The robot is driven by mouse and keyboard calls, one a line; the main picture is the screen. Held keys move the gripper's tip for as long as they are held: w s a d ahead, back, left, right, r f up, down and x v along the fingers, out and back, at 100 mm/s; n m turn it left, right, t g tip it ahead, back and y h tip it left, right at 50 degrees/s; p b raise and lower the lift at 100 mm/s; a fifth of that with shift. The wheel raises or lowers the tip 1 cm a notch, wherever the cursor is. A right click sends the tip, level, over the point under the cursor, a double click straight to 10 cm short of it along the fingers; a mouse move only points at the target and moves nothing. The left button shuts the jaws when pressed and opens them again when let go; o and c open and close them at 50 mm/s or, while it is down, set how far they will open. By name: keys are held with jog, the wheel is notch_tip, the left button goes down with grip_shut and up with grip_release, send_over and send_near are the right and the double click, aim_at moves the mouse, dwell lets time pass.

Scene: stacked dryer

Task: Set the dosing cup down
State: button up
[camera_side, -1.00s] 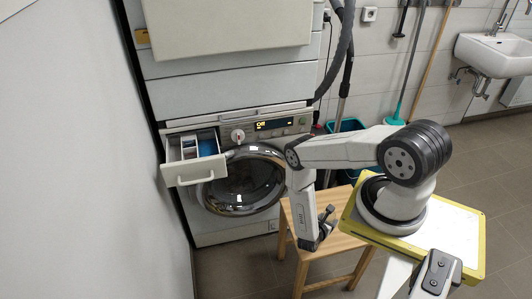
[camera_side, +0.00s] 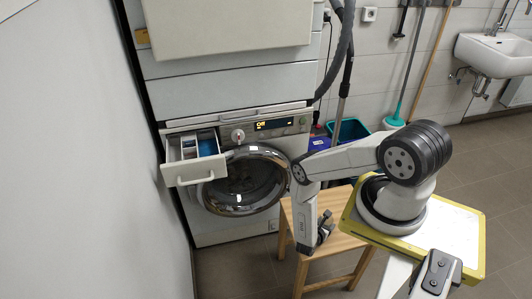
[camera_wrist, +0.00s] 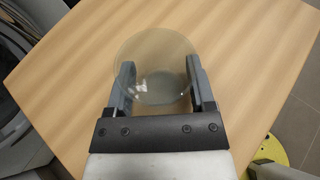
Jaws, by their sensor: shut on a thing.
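The dosing cup (camera_wrist: 155,55) is clear and round, and shows in the wrist view between the two fingers of my gripper (camera_wrist: 159,88). My gripper is shut on the cup, over the wooden stool top (camera_wrist: 230,30). I cannot tell from the wrist view whether the cup touches the wood. In the side view my gripper (camera_side: 325,228) points down at the light wooden stool (camera_side: 350,243). The cup cannot be made out there.
A washing machine (camera_side: 220,224) stands behind the stool, with its detergent drawer (camera_side: 196,181) pulled out at the upper left. A teal bucket (camera_side: 350,130) and a blue box (camera_side: 320,143) stand behind my arm. Most of the stool top is bare.

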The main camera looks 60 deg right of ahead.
jog(key=shift+f, duration=0.15)
jog(key=o, duration=1.2)
jog(key=shift+o, duration=0.2)
jog(key=shift+a+r, duration=0.1)
jog(key=shift+r, duration=0.1)
jog(key=shift+v, duration=5.85)
